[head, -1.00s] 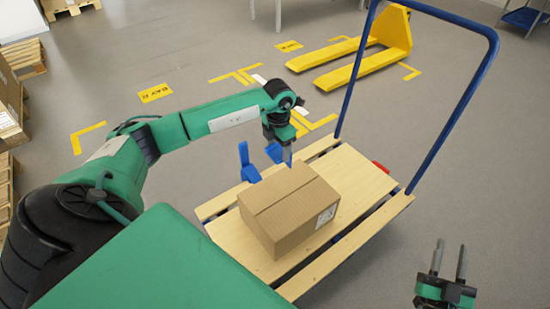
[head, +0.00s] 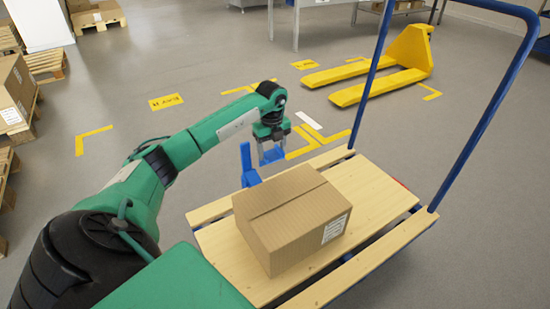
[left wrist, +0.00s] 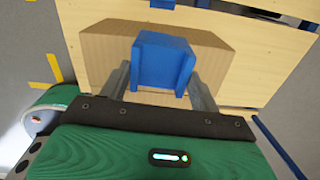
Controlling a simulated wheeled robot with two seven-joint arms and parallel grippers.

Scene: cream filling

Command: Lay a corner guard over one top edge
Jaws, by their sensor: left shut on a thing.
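A closed brown cardboard box (head: 293,222) with a white label sits on the wooden deck of a cart (head: 366,192). My left gripper (head: 271,150) is just behind the box, fingers pointing down, shut on a blue corner guard (head: 272,155). In the left wrist view the corner guard (left wrist: 163,62) sits between the two fingers, with the box (left wrist: 105,48) behind it. I cannot tell whether the guard touches the box. My right gripper is out of view.
The cart's blue push handle (head: 372,88) rises at its far right end. A yellow pallet truck (head: 385,75) is parked beyond it. Stacked boxes and pallets (head: 15,92) stand at the left. The floor between is clear, with yellow markings (head: 166,102).

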